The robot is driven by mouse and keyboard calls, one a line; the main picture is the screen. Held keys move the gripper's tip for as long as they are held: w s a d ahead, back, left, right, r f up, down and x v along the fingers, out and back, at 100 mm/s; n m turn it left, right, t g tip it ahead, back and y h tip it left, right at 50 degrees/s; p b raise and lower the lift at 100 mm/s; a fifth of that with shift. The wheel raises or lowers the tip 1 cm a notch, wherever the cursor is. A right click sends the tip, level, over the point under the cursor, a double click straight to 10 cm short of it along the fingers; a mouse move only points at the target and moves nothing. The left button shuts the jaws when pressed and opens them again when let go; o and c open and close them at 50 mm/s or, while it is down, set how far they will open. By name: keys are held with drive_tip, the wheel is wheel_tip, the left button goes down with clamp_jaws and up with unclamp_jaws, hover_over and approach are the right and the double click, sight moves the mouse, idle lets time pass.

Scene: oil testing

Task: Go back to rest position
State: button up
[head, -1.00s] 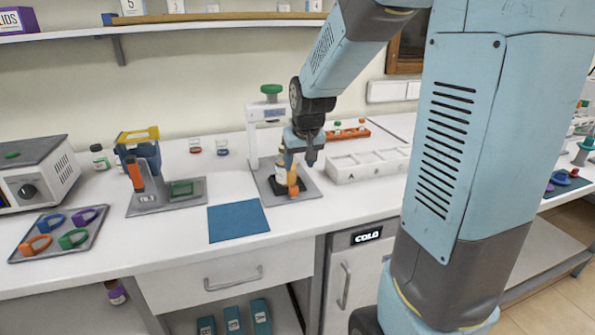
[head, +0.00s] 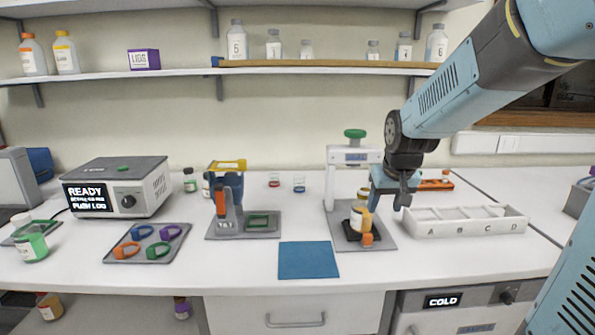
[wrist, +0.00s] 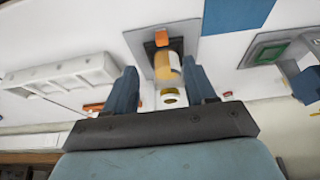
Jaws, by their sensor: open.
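My gripper (head: 388,198) is open at the press-like stand (head: 385,238), close beside an amber bottle with a pale label (head: 358,218). In the wrist view my gripper (wrist: 160,72) has its two blue fingers spread apart. The bottle (wrist: 166,66) shows between them there, with no finger visibly closed on it. A yellowish ring-shaped cap (wrist: 169,97) also shows between the fingers. How far the fingers are from the bottle in depth, I cannot tell.
A white tray with lettered compartments (head: 468,232) stands right of my gripper. A blue mat (head: 308,272) lies left of the stand. A second device (head: 228,200), a tray of coloured rings (head: 125,257) and a READY machine (head: 140,178) are further left. Shelves hang above.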

drive_tip(key=s+r, duration=0.3)
drive_tip(key=s, duration=0.7)
drive_tip(key=s+r+t, duration=0.1)
drive_tip(key=s+r, duration=0.2)
drive_tip(key=s, duration=0.6)
drive_tip(key=shift+s+r, duration=0.35)
